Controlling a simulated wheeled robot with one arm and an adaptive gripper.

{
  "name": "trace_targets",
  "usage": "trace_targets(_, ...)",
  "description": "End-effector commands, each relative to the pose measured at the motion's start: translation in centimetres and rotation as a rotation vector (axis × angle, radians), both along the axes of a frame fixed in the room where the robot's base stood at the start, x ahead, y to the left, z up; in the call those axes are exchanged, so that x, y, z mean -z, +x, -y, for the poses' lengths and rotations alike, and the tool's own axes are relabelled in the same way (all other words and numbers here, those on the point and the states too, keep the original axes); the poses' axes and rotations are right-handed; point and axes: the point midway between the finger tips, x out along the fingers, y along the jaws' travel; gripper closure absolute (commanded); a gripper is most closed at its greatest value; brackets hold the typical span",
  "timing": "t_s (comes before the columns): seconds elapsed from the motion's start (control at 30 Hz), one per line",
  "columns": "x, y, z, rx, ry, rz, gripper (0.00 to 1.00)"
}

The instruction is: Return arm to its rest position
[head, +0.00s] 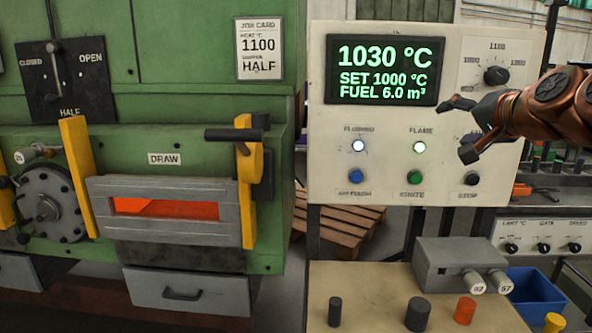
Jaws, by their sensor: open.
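My gripper (460,128) is at the right, at the end of my copper-coloured arm. Its dark fingers are apart and empty, in front of the right part of the control panel (318,170). The panel display (382,70) reads 1030 °C, SET 1000 °C, FUEL 6.0 m³. The temperature knob (496,75) is just above my gripper. The "FLUSHED" and "FLAME" lamps are lit. My arm partly covers the label above the black stop button (472,178). Whether the fingers touch the panel I cannot tell.
The green furnace (200,60) stands at left, orange glow in its draw slot (170,208). A job card (259,48) reads 1100, HALF. A bench (380,285) in front bears several billets and a grey box (450,262); a blue bin (535,295) is beside it.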

Motion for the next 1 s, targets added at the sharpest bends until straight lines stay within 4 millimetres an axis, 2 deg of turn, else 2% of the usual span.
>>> trace_targets(0.03, 1.6, -0.6, -2.5, -0.048, -0.039, -0.06, 0.28)
trace_targets(0.2, 8.8, -3.9, -9.3, -0.202, -0.174, -0.274, 0.28)
trace_targets(0.27, 11.5, -5.8, -11.2, -0.255, -0.223, -0.356, 0.28)
trace_targets(0.4, 17.8, -10.9, -14.2, -0.371, -0.331, -0.549, 0.28)
trace_targets(0.53, 22.9, -16.8, -15.6, -0.467, -0.423, -0.732, 0.28)
trace_targets(0.6, 25.5, -20.4, -15.7, -0.518, -0.465, -0.838, 0.28)
trace_targets(0.67, 27.4, -23.5, -15.6, -0.555, -0.5, -0.923, 0.28)
trace_targets(0.7, 28.5, -25.6, -15.5, -0.58, -0.517, -0.981, 0.28)
trace_targets(0.8, 30.6, -30.2, -14.8, -0.628, -0.553, -1.106, 0.28)
trace_targets(0.9, 31.9, -33.8, -14.2, -0.664, -0.574, -1.201, 0.28)
trace_targets(1.0, 32.7, -36.0, -13.7, -0.683, -0.583, -1.26, 0.28)
